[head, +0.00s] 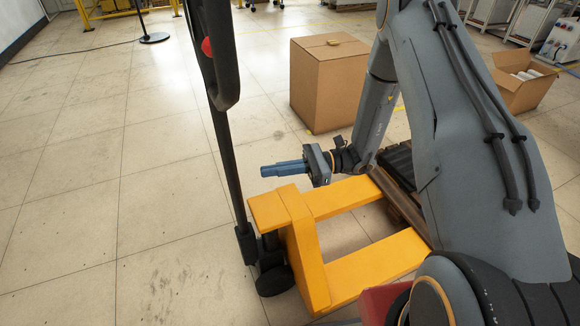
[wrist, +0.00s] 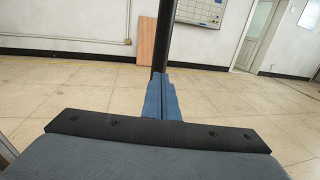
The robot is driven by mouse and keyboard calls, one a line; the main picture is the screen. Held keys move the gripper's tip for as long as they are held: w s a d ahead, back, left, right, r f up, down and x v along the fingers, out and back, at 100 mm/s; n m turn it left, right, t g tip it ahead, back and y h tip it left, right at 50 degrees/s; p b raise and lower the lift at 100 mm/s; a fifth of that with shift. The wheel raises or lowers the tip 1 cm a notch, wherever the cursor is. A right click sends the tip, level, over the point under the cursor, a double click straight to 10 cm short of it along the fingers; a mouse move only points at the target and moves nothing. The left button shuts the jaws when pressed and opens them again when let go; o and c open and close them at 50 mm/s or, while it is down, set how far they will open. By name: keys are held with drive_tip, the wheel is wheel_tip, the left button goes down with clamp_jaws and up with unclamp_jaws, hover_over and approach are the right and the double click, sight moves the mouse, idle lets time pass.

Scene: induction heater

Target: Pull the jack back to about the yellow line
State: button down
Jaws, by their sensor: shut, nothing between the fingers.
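The jack is an orange pallet jack (head: 308,245) with two forks and a black upright handle (head: 223,140). A loop grip tops the handle, with a red button on it. The handle's pole also shows in the wrist view (wrist: 164,35), straight beyond my fingertips. My gripper (head: 264,170) is shut and empty, with its blue fingers together. It is above the orange body, pointing left toward the pole, with a visible gap in the head view. The closed fingers also show in the wrist view (wrist: 160,80). A yellow floor line (wrist: 60,62) runs near the wall.
A large cardboard box (head: 328,85) stands behind the jack, and an open box (head: 525,80) is at the right. A dark pallet (head: 400,165) lies by the forks. A black stand base (head: 154,38) is at the back left. The left floor is clear.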

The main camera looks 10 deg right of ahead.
drive_tip(key=a, duration=0.5)
drive_tip(key=shift+s+a, duration=0.25)
drive_tip(key=shift+a, duration=0.05)
